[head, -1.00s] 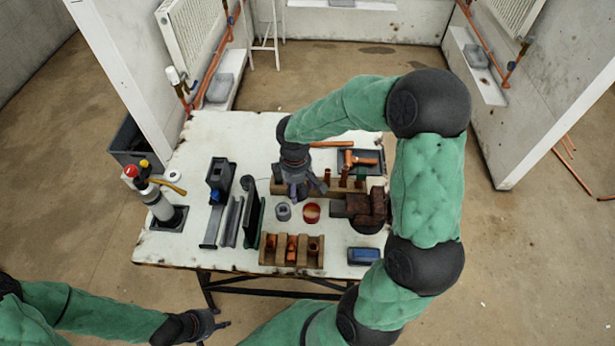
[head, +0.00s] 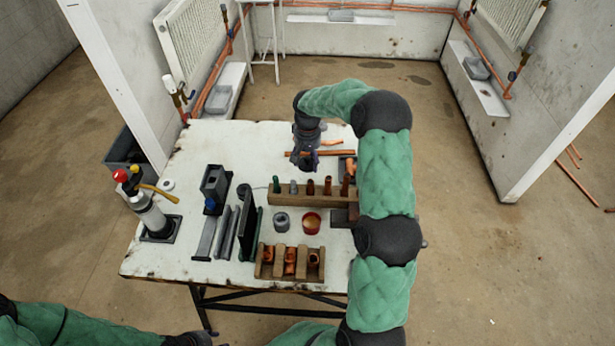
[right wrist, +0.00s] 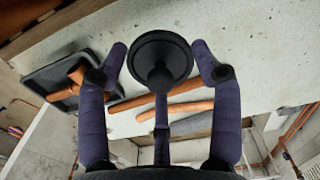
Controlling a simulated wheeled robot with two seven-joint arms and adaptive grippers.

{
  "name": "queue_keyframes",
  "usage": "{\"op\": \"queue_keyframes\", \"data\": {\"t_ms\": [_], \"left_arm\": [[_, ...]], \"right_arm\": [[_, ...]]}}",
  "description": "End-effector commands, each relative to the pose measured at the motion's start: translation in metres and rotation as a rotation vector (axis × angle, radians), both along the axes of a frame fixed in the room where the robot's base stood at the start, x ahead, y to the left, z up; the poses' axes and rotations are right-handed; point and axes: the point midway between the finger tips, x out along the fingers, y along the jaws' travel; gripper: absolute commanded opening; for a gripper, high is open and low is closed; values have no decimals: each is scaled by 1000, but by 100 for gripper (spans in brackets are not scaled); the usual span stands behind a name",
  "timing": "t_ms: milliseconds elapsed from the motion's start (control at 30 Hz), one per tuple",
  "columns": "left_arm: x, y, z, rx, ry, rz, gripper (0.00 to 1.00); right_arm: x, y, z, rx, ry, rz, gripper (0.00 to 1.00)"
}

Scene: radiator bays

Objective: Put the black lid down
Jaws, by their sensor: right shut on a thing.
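The black lid (right wrist: 160,58) is a round disc with a knob, seen in the right wrist view between the fingers of my right gripper (head: 304,164). The gripper is shut on it by the knob, above the far part of the white table (head: 225,145). In the head view I cannot make out the lid against the dark gripper. An open red tin (head: 311,222) and a small grey tin (head: 281,222) stand nearer the front.
Copper pipes (right wrist: 160,106) and a dark tray (right wrist: 55,82) with copper fittings lie near the right gripper. A wooden rack (head: 285,198) with upright pieces stands in front of it. The far left tabletop is clear.

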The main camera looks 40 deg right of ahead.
Motion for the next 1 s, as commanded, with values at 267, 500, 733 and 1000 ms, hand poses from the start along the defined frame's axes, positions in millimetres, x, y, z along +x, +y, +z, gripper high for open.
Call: {"op": "queue_keyframes", "data": {"t_ms": [267, 500, 733, 1000], "left_arm": [[0, 0, -8, 0, 0, 0, 40], [0, 0, -18, 0, 0, 0, 40], [0, 0, -19, 0, 0, 0, 40], [0, 0, -21, 0, 0, 0, 40]], "right_arm": [[-1, 0, -32, 1, 3, 2, 48], [-1, 1, -68, 1, 4, 3, 48], [0, 0, -74, 0, 0, 3, 48], [0, 0, -77, 0, 1, 3, 71]]}}
